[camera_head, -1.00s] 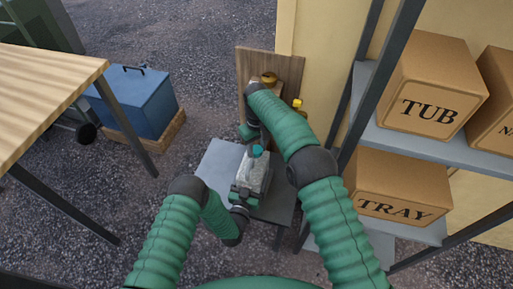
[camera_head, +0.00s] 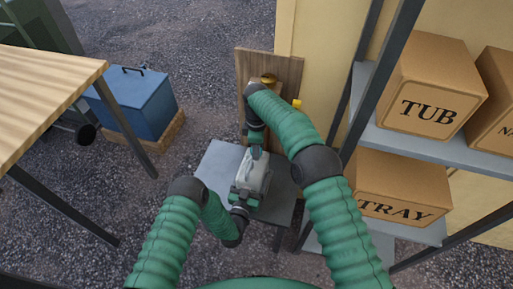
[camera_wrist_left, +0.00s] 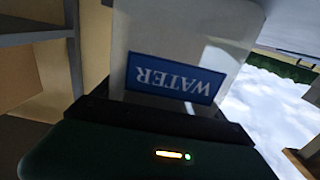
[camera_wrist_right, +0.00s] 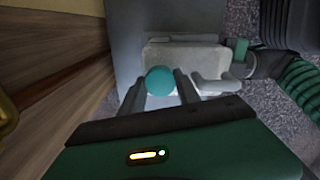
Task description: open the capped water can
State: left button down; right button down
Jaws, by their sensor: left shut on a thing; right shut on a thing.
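The water can (camera_head: 253,183) is a pale grey, translucent can standing on a small grey table (camera_head: 219,163). A blue WATER label (camera_wrist_left: 174,78) shows upside down on its side in the left wrist view. Its round teal cap (camera_wrist_right: 160,81) shows from above in the right wrist view. My left gripper (camera_head: 244,198) is shut on the can's body from the near side. My right gripper (camera_head: 256,150) reaches down from above, its fingers on either side of the cap and shut on it. Whether the cap has turned or lifted from the neck cannot be told.
A wooden board (camera_head: 289,72) with a brass fitting (camera_head: 268,79) stands behind the small table. A shelf rack (camera_head: 440,146) with a TUB box (camera_head: 430,82) and a TRAY box (camera_head: 402,185) is at the right. A wooden table (camera_head: 45,95) and a blue box (camera_head: 140,105) are at the left.

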pick_arm(q)
jog(key=shift+f, duration=0.1)
pick_arm(e)
jog(key=shift+r, duration=0.25)
jog(key=shift+r, duration=0.9)
jog(key=shift+r, duration=1.95)
pick_arm(q)
grip_release()
jog(key=shift+s+a, duration=0.15)
jog(key=shift+s, duration=0.25)
pick_arm(e)
jog(key=shift+r, duration=0.15)
pick_arm(q)
jog(key=p+v, duration=0.2)
jog(key=v, duration=0.9)
pick_arm(e)
notch_tip(320, 180, up, 2)
jog(key=shift+r, duration=0.1)
jog(key=shift+s, duration=0.1)
